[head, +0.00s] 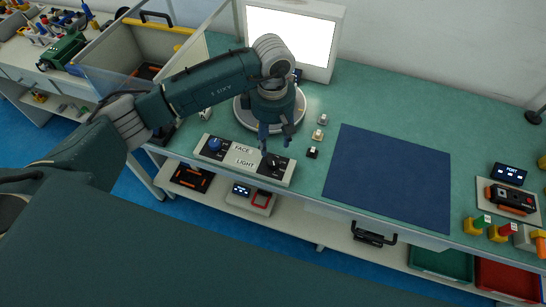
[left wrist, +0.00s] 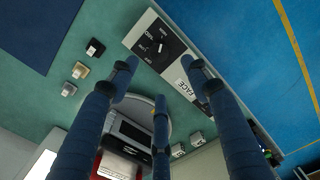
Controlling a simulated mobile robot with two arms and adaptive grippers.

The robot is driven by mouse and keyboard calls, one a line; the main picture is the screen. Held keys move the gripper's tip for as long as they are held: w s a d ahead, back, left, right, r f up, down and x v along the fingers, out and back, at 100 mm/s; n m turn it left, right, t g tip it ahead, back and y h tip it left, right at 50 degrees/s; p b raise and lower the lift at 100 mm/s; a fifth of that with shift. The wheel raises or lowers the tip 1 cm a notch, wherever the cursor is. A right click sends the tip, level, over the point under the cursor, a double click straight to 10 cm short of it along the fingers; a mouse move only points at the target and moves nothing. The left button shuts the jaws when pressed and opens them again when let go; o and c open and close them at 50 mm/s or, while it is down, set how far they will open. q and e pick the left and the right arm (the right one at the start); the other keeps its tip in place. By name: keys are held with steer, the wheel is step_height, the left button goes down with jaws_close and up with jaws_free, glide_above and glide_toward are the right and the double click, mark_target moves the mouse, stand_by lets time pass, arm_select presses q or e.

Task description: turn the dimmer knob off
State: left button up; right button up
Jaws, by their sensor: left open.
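A light control panel (head: 245,160) lies along the front edge of the green bench. It carries a blue knob (head: 214,144) at its left end, FACE and LIGHT labels in the middle, and a black knob (head: 270,160) on a dark plate at its right end. The black knob also shows in the left wrist view (left wrist: 161,47), its pale pointer mark visible among small white markings. I cannot tell for certain which knob is the dimmer. My left gripper (head: 276,143) is open and empty, pointing down over the right part of the panel; its fingers (left wrist: 163,70) appear apart from the knob. My right gripper is not in view.
A round turntable (head: 243,112) and a lit white panel (head: 290,38) stand behind the gripper. Small switch blocks (head: 312,152) sit right of the control panel. A dark blue mat (head: 388,175) lies farther right. Shelves with trays (head: 440,262) run below the bench.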

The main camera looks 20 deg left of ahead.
mark_target(273, 160)
arm_select(q)
step_height(273, 160, down, 9)
steer(key=p, duration=0.3)
steer(key=shift+s+d+r, duration=0.1)
steer(key=shift+r, duration=0.05)
steer(key=shift+f, duration=0.75)
steer(key=c, duration=1.1)
steer(key=shift+c, duration=0.2)
